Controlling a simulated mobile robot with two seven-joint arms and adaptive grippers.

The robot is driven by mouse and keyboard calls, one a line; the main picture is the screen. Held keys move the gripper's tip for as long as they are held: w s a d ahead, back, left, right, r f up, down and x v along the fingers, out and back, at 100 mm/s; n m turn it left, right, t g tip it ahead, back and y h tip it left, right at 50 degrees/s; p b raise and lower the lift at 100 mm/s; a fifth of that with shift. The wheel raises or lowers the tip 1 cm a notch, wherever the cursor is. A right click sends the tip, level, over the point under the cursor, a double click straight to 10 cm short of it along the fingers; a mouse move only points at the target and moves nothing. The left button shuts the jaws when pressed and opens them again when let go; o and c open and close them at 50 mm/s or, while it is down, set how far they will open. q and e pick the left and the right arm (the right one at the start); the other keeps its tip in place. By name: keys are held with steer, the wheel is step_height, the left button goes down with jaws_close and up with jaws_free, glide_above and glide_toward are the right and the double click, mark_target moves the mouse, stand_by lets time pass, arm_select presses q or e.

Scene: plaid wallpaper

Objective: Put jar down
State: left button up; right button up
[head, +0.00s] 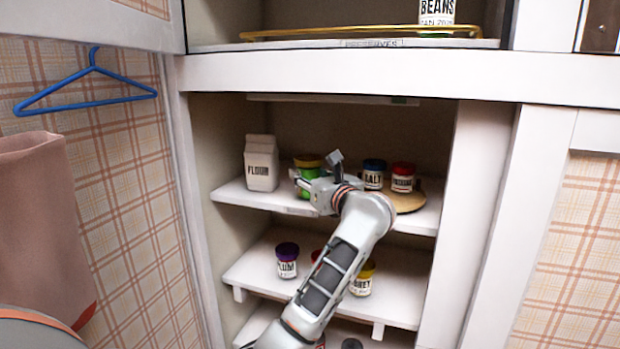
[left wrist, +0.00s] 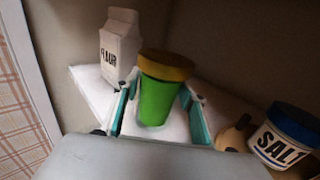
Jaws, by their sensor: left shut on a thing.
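A green jar with a dark yellow lid (left wrist: 158,98) is between the fingers of my left gripper (left wrist: 155,110) in the left wrist view. The gripper is shut on it. In the head view the jar (head: 308,162) shows at the upper shelf (head: 232,192), partly hidden by my left gripper (head: 315,188). It looks upright. I cannot tell whether its base touches the shelf. My right gripper is not in view.
A flour carton (head: 262,165) stands left of the jar. A salt jar (head: 373,174) and a red-lidded jar (head: 402,178) stand to the right, by a round wooden board (head: 410,203). A lower shelf (head: 243,270) holds several jars. Cupboard walls bound both sides.

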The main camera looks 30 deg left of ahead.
arm_select(q)
steer(key=shift+s+a+r, duration=0.1)
steer(key=shift+s+a, duration=0.05)
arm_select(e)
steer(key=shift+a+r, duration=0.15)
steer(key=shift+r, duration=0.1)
arm_select(q)
steer(key=shift+f, duration=0.2)
steer(key=o, duration=1.4)
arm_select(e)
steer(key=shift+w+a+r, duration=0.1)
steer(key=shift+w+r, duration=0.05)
arm_select(q)
steer(key=shift+r, duration=0.1)
steer(key=shift+r, duration=0.2)
steer(key=b+v, duration=0.1)
steer(key=v, duration=1.1)
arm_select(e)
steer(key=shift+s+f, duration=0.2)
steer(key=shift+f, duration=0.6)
